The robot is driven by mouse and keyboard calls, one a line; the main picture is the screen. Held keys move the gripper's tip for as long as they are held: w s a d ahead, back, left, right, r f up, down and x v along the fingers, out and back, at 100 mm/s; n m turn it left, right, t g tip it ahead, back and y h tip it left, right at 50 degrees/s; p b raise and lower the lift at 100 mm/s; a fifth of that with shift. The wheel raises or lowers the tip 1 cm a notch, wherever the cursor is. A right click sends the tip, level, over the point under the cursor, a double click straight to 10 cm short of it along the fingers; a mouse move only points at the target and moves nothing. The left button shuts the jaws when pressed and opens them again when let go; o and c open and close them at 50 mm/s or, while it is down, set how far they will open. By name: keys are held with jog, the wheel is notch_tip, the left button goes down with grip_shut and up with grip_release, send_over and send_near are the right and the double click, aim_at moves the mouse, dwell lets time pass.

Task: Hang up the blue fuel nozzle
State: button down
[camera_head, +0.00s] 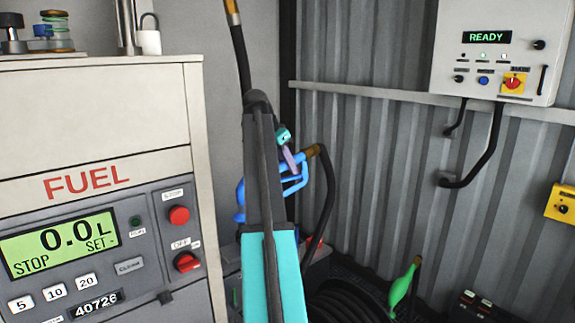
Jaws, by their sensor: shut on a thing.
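The blue fuel nozzle (299,181) is in the middle of the head view, partly hidden behind my arm. Some blue also shows to the left of the arm. A brass-coloured fitting joins its right end to a black hose (330,190) that hangs down. My gripper (292,167), teal and purple, is at the nozzle and shut on it. The fingertips are small here, and the exact grip is hard to see. A holder for the nozzle cannot be made out.
The fuel dispenser (100,120) stands at the left, its display reading 0.0 L and STOP. A control box (500,50) reading READY is on the corrugated wall. A green nozzle (403,288) and a coiled black hose (345,305) are low at the right.

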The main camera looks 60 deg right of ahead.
aim_at(288, 178)
jog(key=shift+f+b, duration=0.65)
jog(key=shift+f, duration=1.55)
jog(key=c, duration=1.4)
grip_release()
jog(key=shift+o, duration=0.2)
jog(key=shift+f, duration=0.1)
jog(key=b+v, duration=0.3)
jog(key=v, duration=1.1)
jog(key=shift+b, duration=0.3)
